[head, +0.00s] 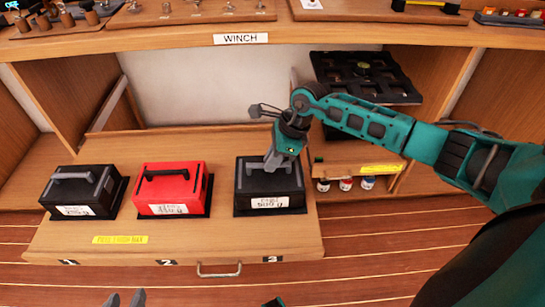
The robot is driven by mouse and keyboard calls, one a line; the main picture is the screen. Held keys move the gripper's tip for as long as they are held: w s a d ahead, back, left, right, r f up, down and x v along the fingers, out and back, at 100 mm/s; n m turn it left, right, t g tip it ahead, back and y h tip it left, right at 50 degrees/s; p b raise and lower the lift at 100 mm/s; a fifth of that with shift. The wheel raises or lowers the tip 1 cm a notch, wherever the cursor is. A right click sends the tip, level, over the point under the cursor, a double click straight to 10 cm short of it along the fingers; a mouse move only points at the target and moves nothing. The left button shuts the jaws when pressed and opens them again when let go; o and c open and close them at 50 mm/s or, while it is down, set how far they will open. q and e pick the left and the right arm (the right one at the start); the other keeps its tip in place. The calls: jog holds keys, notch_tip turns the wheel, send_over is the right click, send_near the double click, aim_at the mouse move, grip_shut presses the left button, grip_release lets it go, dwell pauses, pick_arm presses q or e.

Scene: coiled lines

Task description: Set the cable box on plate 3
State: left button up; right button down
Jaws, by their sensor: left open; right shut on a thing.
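A black box (270,180) with a grey top handle and a white label too blurred to read stands over plate 3 (240,211), above the number 3 on the drawer front. I cannot tell if it fully rests on the plate. My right gripper (275,162) comes down from above, shut on this box's handle and covering part of it. My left gripper (125,299) is open and empty at the bottom edge, only its fingertips showing. A black box (84,191) stands above number 1 and a red box (172,187) above number 2, both with handles and unclear labels.
The pull-out board (205,240) has a metal handle (219,271) in front. A shelf labelled WINCH (241,39) overhangs the back. A dark tray (365,78) and several small jars (345,184) are at right, behind my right arm.

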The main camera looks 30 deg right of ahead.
jog(key=shift+w+f+b, duration=0.1)
jog(key=shift+f+b, duration=0.3)
dwell(0.4)
jog(key=c, duration=1.3)
grip_release()
jog(key=shift+o, duration=1.3)
jog(key=shift+f, duration=0.1)
jog(key=p+v, duration=0.3)
jog(key=v, duration=1)
